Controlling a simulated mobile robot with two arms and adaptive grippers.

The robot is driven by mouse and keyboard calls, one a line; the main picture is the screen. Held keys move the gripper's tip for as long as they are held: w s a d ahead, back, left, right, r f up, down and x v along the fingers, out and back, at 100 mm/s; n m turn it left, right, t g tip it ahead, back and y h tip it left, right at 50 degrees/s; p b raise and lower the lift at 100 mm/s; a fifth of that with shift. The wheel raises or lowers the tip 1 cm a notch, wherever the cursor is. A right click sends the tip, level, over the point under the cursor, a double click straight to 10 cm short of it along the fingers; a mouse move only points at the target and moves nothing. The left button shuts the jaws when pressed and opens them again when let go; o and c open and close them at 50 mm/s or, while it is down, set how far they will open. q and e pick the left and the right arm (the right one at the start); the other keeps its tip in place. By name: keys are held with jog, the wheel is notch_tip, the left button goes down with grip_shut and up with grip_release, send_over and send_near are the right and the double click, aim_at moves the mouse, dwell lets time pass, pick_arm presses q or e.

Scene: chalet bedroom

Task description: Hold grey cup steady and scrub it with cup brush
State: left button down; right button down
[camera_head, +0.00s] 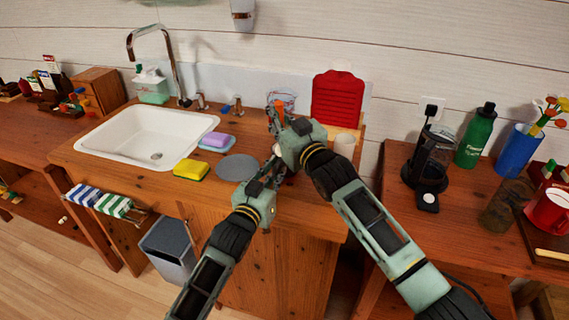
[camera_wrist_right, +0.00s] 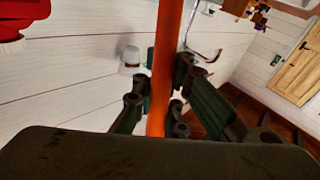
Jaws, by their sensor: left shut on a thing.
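The cup brush has an orange handle (camera_wrist_right: 168,65) that stands between the fingers of my right gripper (camera_wrist_right: 165,95) in the right wrist view. In the head view a short orange part of it (camera_head: 280,110) shows by my right gripper (camera_head: 274,122), over the counter right of the sink. My right gripper is shut on that handle. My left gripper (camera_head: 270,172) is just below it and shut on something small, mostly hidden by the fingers. I cannot clearly make out the grey cup or whether the bristles touch it.
A white sink (camera_head: 150,135) is at the left, with a yellow sponge (camera_head: 191,170), a purple sponge (camera_head: 216,140) and a round grey mat (camera_head: 237,168) beside it. A pale cup (camera_head: 344,146) and a red rack (camera_head: 338,98) stand at the right. A dark appliance (camera_head: 430,160) stands on the right-hand table.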

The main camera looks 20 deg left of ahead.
jog(key=shift+s+f, duration=0.15)
jog(key=shift+f, duration=0.45)
dwell(3.0)
jog(key=shift+w+f, duration=0.1)
jog(key=shift+w, duration=0.1)
jog(key=shift+w, duration=0.45)
notch_tip(320, 180, up, 12)
jog(key=shift+f, duration=0.2)
dwell(0.5)
jog(key=shift+d, duration=0.1)
